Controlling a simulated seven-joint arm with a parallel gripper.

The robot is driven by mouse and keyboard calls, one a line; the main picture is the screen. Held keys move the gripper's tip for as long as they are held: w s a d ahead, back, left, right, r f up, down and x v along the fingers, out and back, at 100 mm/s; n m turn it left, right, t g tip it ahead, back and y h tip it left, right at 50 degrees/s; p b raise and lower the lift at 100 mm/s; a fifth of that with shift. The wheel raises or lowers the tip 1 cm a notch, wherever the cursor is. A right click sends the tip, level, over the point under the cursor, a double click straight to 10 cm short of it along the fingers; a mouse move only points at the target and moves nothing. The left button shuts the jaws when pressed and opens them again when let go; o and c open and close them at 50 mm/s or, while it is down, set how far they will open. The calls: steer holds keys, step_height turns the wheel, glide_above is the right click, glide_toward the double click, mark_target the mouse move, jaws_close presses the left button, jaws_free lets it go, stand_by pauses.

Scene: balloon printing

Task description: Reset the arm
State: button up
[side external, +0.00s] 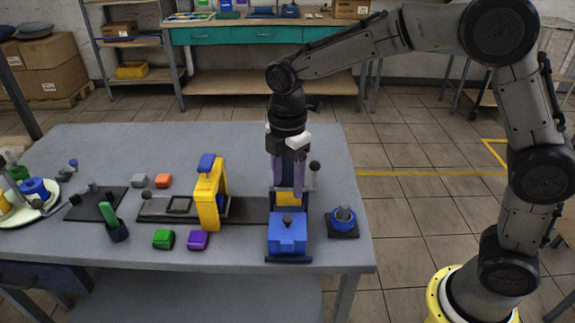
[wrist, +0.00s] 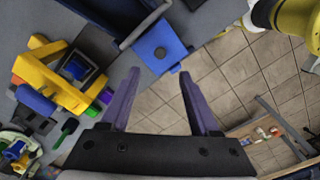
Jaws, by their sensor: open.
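My gripper (side external: 288,190) points down over the right end of the grey table (side external: 90,150). In the side view it overlaps the blue and yellow device (side external: 287,243), which has a black knob on top. Its height above that device is hard to judge. In the wrist view, the purple fingers of my gripper (wrist: 158,78) are spread apart with nothing between them. The blue top of the device (wrist: 160,50) lies beyond the fingertips. The device's rear part is partly hidden behind my fingers in the side view.
A yellow press (side external: 207,197) with a blue handle stands left of the device. A blue round piece (side external: 343,215) sits on a dark base to the right. Green (side external: 163,239) and purple (side external: 198,240) blocks lie in front. A plate of bottles (side external: 22,212) is far left.

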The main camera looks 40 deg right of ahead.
steer(key=s+d+r+m+t, duration=0.1)
steer(key=s+d+r+t, duration=0.2)
steer(key=r, duration=0.7)
steer(key=s+d+r+m, duration=0.4)
steer(key=s+d, duration=0.1)
steer(key=s, duration=0.4)
steer(key=s+d+f+m+t, duration=0.2)
steer(key=s+f+m, duration=0.4)
steer(key=s+m, duration=0.5)
steer(key=shift+s+d+f+m+t, duration=0.15)
steer(key=shift+d+f+m+t, duration=0.3)
steer(key=shift+m, duration=0.45)
steer(key=shift+r, duration=0.1)
